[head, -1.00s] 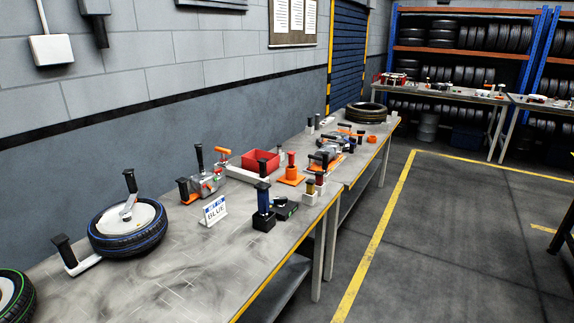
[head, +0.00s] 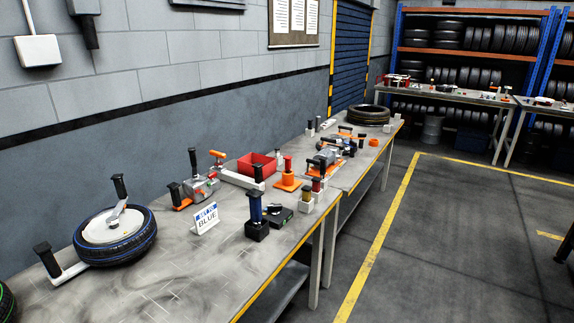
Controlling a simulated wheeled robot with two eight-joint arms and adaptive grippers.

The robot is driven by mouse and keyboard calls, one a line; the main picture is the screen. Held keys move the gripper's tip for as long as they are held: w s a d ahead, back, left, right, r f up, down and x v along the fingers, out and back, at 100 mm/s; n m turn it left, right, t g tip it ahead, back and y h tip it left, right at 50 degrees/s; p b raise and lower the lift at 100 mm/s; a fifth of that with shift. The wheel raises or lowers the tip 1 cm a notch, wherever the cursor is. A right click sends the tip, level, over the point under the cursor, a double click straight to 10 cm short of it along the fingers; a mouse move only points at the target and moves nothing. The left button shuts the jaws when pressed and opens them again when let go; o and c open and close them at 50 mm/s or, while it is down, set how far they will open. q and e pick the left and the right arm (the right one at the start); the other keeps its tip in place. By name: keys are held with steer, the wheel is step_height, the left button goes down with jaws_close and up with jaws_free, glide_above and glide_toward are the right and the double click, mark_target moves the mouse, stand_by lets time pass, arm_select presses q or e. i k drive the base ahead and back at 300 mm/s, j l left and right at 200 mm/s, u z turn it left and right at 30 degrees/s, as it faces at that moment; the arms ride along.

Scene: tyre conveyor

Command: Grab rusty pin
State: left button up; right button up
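Neither of my grippers is in view. I cannot pick out a rusty pin for certain at this size. Several upright pin-like handles stand on the near workbench (head: 165,285). A blue pin (head: 255,208) stands in a black base. A red pin (head: 288,165) stands on an orange base. A dark red pin (head: 316,185) and an olive-yellow pin (head: 306,195) stand close together in pale blocks near the bench's right edge.
A blue-striped wheel (head: 115,252) lies at the left of the bench. A "BLUE" sign (head: 206,219), a red bin (head: 250,163) and a dark device (head: 278,217) are also on it. A tyre (head: 368,116) lies farther back. The floor (head: 450,250) on the right is clear.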

mark_target(288, 159)
steer(key=i+l+u, duration=0.1)
steer(key=i+l, duration=0.2)
steer(key=i+l+u, duration=0.1)
steer(key=i+l, duration=0.2)
steer(key=i+l+u, duration=0.1)
steer(key=i+l, duration=0.15)
steer(key=l, duration=0.2)
steer(key=i+l+u, duration=0.1)
steer(key=i+l, duration=0.15)
steer(key=l, duration=0.15)
steer(key=i+l+u, duration=0.1)
steer(key=i+l, duration=0.15)
steer(key=l, duration=0.15)
steer(key=i+l+u, duration=0.1)
steer(key=i+l, duration=0.15)
steer(key=l, duration=0.15)
